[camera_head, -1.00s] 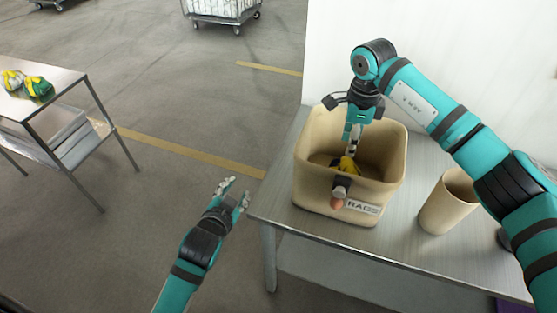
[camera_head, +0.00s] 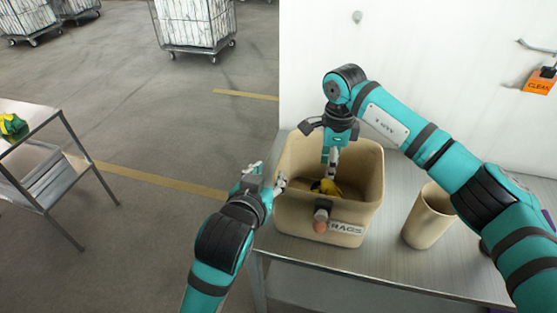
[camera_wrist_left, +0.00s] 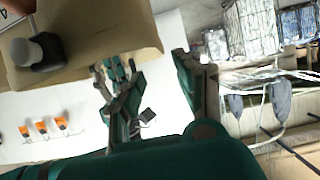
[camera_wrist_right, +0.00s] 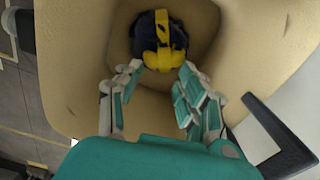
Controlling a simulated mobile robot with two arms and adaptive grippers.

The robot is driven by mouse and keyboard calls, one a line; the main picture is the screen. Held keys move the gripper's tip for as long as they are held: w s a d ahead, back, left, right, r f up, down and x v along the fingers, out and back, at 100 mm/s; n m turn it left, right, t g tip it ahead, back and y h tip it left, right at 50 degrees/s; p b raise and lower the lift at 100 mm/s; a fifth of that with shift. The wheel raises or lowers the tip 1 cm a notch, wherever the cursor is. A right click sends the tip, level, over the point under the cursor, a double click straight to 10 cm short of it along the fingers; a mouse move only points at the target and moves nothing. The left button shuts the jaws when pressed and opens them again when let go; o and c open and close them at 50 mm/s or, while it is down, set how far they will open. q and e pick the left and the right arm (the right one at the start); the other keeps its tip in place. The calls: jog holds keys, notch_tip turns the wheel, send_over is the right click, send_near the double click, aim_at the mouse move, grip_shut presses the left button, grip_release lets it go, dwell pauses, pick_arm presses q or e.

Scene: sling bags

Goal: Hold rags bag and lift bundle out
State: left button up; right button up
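The rags bag is a beige open-topped bin (camera_head: 288,215) with a RAGS label, standing on the metal table. A dark and yellow bundle (camera_head: 328,188) lies inside it; it also shows in the right wrist view (camera_wrist_right: 158,38). My right gripper (camera_head: 331,168) reaches down into the bin. In the right wrist view its fingers (camera_wrist_right: 161,70) are spread just short of the bundle, with nothing between them. My left gripper (camera_head: 267,175) is open beside the bin's left wall, near the rim. In the left wrist view its fingers (camera_wrist_left: 152,78) are apart near the bin's edge; contact is unclear.
A beige cup-like container (camera_head: 428,218) stands on the table (camera_head: 385,262) right of the bin. A knob-like part (camera_head: 320,222) sticks out of the bin's front. A metal side table (camera_head: 35,170) with a green and yellow bundle stands at left. A wall is behind.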

aim_at(280, 159)
pick_arm(q)
jog(key=x, duration=1.1)
jog(key=shift+w, duration=0.25)
grip_shut()
jog(key=shift+f, duration=0.1)
pick_arm(e)
jog(key=shift+o, duration=1.1)
jog(key=o, duration=0.7)
jog(key=r+n, duration=0.2)
jog(key=n, duration=0.1)
jog(key=shift+w+a+r, duration=0.15)
jog(key=shift+w+a, duration=0.05)
jog(key=shift+w, duration=0.1)
jog(key=shift+o, duration=0.7)
jog(key=shift+n, duration=0.3)
notch_tip(280, 159, down, 12)
jog(key=shift+w+d+r, duration=0.1)
jog(key=shift+r, duration=0.1)
jog(key=shift+c, duration=0.3)
